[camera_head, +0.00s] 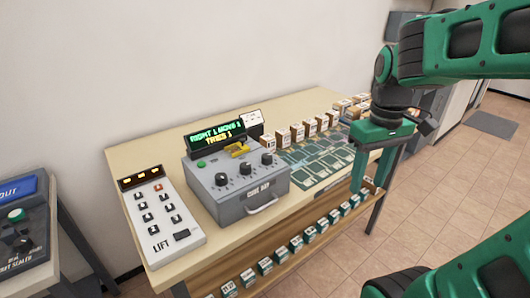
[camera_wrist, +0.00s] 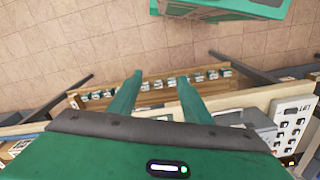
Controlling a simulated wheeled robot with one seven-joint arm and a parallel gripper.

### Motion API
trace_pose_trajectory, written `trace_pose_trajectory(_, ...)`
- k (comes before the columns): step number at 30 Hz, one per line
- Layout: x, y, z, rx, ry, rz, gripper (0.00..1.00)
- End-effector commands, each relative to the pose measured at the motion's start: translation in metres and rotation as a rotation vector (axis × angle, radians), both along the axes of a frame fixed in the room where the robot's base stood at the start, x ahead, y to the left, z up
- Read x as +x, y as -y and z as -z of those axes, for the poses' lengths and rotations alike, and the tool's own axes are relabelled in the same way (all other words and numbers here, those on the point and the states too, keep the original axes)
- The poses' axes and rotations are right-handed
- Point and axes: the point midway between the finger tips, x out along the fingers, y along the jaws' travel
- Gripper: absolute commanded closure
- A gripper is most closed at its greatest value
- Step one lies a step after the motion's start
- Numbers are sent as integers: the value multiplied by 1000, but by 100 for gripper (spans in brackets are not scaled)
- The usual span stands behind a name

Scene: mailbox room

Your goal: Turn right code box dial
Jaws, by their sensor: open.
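The grey code box (camera_head: 235,199) stands on the table in the head view. Its front label reads "CODE BOX", and three black dials sit on its sloped top. The right dial (camera_head: 267,160) is nearest the box's right edge. A display (camera_head: 216,134) behind the dials shows green and yellow text with the words "RIGHT" and "TRIES". My gripper (camera_head: 369,185) is open and empty, fingers pointing down, well to the right of the box and apart from it. In the wrist view my gripper (camera_wrist: 160,80) also shows spread fingers with nothing between them; I cannot make out the dials there.
A white LIFT panel (camera_head: 163,220) lies left of the box. Right of it are a green grid mat (camera_head: 318,163) and a row of small boxes (camera_head: 297,133). A lower shelf (camera_head: 270,258) holds several more boxes. Tiled floor (camera_head: 430,195) is open at right.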

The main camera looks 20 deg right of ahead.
Motion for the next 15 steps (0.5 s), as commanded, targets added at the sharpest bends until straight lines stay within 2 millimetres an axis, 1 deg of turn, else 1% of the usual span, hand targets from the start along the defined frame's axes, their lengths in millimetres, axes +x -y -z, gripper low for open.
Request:
trace_pose_trajectory(1, 31, -9, -12, -4, -2, -157, 55)
trace_pose_trajectory(2, 49, -16, -19, -6, -4, -262, 55)
trace_pose_trajectory(3, 72, -27, -28, -7, -4, -400, 55)
trace_pose_trajectory(5, 105, -46, -40, -7, -5, -608, 55)
trace_pose_trajectory(6, 125, -60, -46, -5, -7, -740, 55)
trace_pose_trajectory(8, 152, -81, -55, -3, -7, -927, 55)
trace_pose_trajectory(9, 168, -95, -59, -1, -8, -1041, 55)
trace_pose_trajectory(10, 178, -106, -61, 1, -9, -1120, 55)
trace_pose_trajectory(12, 198, -127, -66, 5, -8, -1279, 55)
trace_pose_trajectory(15, 217, -150, -71, 9, -6, -1442, 55)
